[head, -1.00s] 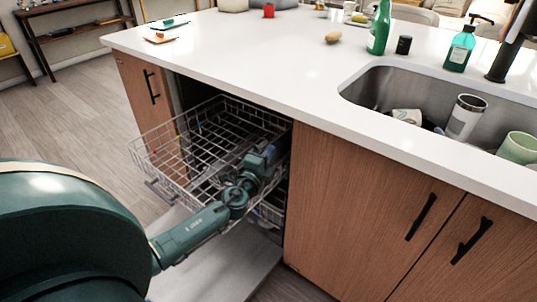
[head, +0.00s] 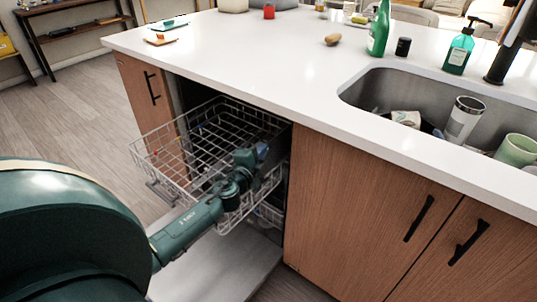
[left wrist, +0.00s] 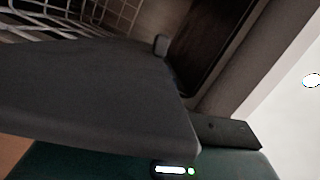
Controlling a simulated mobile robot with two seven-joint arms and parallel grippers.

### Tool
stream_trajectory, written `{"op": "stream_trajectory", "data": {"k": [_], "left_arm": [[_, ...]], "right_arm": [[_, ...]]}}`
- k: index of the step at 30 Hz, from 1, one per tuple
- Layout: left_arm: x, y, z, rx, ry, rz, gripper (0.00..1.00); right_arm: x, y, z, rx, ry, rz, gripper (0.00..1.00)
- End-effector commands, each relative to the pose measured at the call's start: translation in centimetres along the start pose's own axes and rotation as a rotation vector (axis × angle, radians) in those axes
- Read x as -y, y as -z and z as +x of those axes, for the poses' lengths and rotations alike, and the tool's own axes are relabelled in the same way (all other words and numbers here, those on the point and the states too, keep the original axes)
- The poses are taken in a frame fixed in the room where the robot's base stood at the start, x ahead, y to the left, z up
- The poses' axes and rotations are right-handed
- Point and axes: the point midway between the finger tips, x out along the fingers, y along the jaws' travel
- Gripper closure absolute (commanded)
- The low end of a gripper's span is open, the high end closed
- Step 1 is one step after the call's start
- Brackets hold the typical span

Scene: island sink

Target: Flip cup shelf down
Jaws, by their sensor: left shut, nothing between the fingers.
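The upper dishwasher rack (head: 165,160), a white wire basket, is pulled out from under the counter. My left arm reaches over its right part. My left gripper (head: 262,151) is at the rack's right rear, close to the cabinet side. It is shut and empty. The cup shelf cannot be told apart from the rack's wires; the arm and gripper cover part of that side. In the left wrist view, rack wires (left wrist: 110,14) show at the top left, behind a large dark grey part of my gripper. My right gripper is not in view.
The white countertop (head: 250,50) overhangs the rack closely. The open dishwasher door (head: 215,270) lies below. A wooden cabinet (head: 350,200) stands directly right. The sink (head: 375,92) holds a steel tumbler (head: 464,120) and a green cup (head: 517,150). Floor at the left is clear.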

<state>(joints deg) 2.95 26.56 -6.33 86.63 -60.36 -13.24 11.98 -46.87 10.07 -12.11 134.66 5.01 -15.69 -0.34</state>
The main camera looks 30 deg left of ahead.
Motion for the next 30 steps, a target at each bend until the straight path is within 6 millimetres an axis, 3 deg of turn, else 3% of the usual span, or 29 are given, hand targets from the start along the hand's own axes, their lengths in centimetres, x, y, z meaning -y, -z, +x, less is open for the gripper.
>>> {"op": "stream_trajectory", "data": {"k": [14,30], "left_arm": [[0.7,-4.1,1.0,0.003,-0.108,-0.436,1.00],[-1.8,-8.0,2.0,0.002,-0.232,-0.928,1.00]], "right_arm": [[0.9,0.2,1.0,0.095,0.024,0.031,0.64],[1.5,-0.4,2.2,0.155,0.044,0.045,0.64]]}}
